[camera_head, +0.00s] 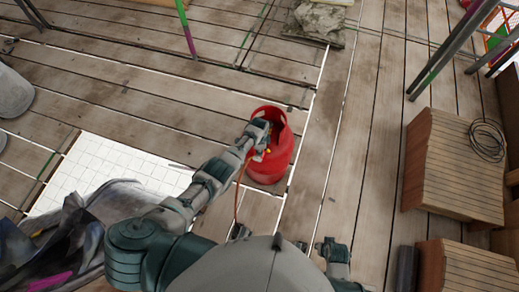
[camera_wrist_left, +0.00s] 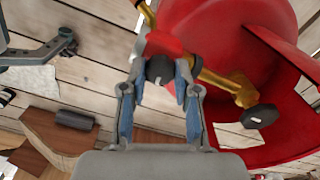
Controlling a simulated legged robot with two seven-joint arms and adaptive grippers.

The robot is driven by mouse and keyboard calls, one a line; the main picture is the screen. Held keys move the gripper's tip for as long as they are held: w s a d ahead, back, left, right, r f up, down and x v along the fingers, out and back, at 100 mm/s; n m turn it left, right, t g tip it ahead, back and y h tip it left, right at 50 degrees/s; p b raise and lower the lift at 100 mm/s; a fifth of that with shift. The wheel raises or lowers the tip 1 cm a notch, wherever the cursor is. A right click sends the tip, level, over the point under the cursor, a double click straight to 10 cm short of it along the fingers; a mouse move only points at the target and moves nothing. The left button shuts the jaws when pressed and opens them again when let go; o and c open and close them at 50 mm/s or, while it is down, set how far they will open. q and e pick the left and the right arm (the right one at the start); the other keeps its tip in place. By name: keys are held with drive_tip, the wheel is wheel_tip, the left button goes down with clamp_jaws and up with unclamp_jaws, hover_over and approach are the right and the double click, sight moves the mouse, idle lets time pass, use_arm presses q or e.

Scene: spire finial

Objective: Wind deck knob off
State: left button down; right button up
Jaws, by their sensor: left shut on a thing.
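A red gas cylinder (camera_head: 270,160) with an open collar stands on the deck. It fills the upper right of the left wrist view (camera_wrist_left: 225,30). A brass valve fitting (camera_wrist_left: 215,82) sits inside the collar, with a round black knob (camera_wrist_left: 160,70) at one end and another black knob (camera_wrist_left: 260,116) at the other. A small red part (camera_wrist_left: 165,43) lies just beyond the first knob. My left gripper (camera_head: 260,145) reaches into the collar. Its fingers (camera_wrist_left: 160,82) are shut around the first black knob; the exact contact is partly hidden.
Wooden crates (camera_head: 455,165) stand at the right, one with a coiled cable (camera_head: 487,140). A white tiled panel (camera_head: 110,170) and a dark heap (camera_head: 65,245) lie at the left. Metal poles (camera_head: 455,55) rise at the upper right. Deck planks right of the cylinder are clear.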

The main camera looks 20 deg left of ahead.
use_arm(q)
drive_tip(key=shift+s+a+f+m, duration=0.15)
drive_tip(key=shift+s+m, duration=0.05)
drive_tip(key=shift+m, duration=0.4)
use_arm(e)
drive_tip(key=shift+s+f, duration=0.1)
drive_tip(key=shift+s, duration=0.2)
use_arm(q)
drive_tip(key=shift+m, duration=0.3)
use_arm(e)
drive_tip(key=shift+d, duration=0.1)
use_arm(q)
drive_tip(key=shift+w+a, duration=0.1)
use_arm(e)
drive_tip(key=shift+w, duration=0.4)
use_arm(q)
drive_tip(key=c, duration=0.8)
unclamp_jaws()
drive_tip(key=shift+c, duration=0.2)
drive_tip(key=shift+w, duration=0.1)
wheel_tip(320, 180, up, 12)
use_arm(e)
drive_tip(key=shift+s, duration=0.2)
